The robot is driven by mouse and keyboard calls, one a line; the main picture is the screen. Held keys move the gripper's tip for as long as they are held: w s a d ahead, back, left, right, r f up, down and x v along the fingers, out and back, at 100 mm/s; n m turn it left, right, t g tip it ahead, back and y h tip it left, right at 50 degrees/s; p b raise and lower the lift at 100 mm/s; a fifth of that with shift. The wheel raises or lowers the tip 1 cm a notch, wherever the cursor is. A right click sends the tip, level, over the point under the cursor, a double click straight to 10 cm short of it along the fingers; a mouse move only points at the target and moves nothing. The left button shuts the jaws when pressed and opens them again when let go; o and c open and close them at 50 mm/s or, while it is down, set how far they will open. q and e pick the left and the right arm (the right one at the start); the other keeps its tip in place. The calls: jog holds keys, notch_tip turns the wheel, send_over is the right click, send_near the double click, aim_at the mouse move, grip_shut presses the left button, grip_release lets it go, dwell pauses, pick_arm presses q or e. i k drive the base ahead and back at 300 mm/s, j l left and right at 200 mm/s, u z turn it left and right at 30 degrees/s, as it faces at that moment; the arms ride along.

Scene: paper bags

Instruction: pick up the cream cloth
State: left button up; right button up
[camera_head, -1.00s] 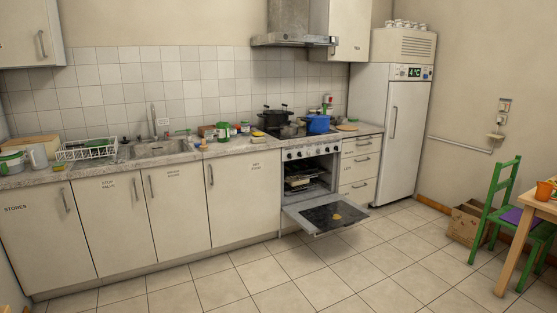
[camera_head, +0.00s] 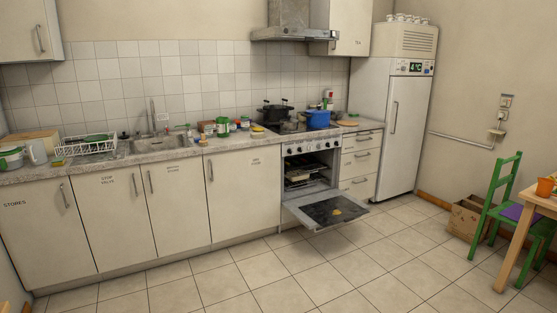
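I cannot make out a cream cloth anywhere in the head view. A small yellow-orange item (camera_head: 337,212) lies on the lowered oven door (camera_head: 318,214); it is too small to identify. Another small yellow item (camera_head: 258,129) lies on the counter left of the hob. Neither of my grippers is in view.
The counter (camera_head: 100,165) holds a dish rack (camera_head: 88,146), a sink (camera_head: 158,145) and several jars. A black pot (camera_head: 274,113) and a blue pot (camera_head: 317,119) stand on the hob. The open oven door juts over the floor. A green chair (camera_head: 497,205), wooden table (camera_head: 540,203) and cardboard box (camera_head: 467,218) are right. The middle floor is clear.

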aim_at(260, 135)
jog(key=i, duration=2.25)
jog(key=l+z, duration=0.05)
jog(key=l, duration=0.05)
